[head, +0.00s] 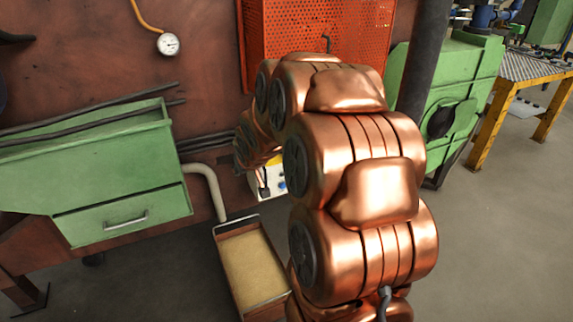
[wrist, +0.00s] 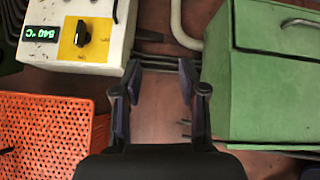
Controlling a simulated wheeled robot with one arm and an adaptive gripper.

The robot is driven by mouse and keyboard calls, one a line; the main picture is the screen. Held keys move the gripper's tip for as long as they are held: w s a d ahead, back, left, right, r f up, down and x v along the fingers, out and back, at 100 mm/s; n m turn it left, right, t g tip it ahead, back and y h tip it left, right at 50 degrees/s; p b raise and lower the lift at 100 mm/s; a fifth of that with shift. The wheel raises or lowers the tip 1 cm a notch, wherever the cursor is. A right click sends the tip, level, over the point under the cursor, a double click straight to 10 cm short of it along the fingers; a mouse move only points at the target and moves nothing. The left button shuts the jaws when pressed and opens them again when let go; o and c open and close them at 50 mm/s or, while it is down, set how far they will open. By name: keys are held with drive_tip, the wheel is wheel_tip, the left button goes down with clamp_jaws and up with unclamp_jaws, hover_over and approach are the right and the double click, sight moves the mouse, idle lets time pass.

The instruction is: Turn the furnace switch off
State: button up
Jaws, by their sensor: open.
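The furnace switch, a black rotary knob (wrist: 82,34) on a yellow plate, is on a pale control box (wrist: 108,60) at the upper left of the wrist view. A small green temperature display (wrist: 42,33) is beside it. In the head view the control box (head: 279,187) shows only partly behind my arm, and its knob cannot be made out clearly. My gripper (wrist: 159,72) is open and empty, its fingers to the right of the knob and apart from it. The gripper is hidden by my arm in the head view.
An orange perforated panel (wrist: 45,130) is below the box in the wrist view. A green drawer cabinet (head: 120,200) and a grey pipe (head: 208,185) are close by. An open tray (head: 238,230) stands on the floor. A green machine (head: 465,80) is at right.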

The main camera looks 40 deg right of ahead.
drive_tip(key=w+d+f+t+h+b, duration=0.1)
drive_tip(key=w+d+f+t+b, duration=0.15)
drive_tip(key=d+f+b, duration=0.45)
drive_tip(key=w+d+f+m+t+h+b, duration=0.1)
drive_tip(key=w+d+f+t+b, duration=0.2)
drive_tip(key=d, duration=0.8)
drive_tip(key=w+d+f+t+h+b, duration=0.1)
drive_tip(key=d+f+t+b, duration=0.35)
drive_tip(key=d, duration=0.35)
drive_tip(key=x, duration=0.7)
drive_tip(key=shift+d+f+g, duration=0.25)
drive_tip(key=shift+f+g, duration=0.15)
drive_tip(key=shift+f, duration=0.05)
drive_tip(key=shift+w, duration=0.1)
clamp_jaws()
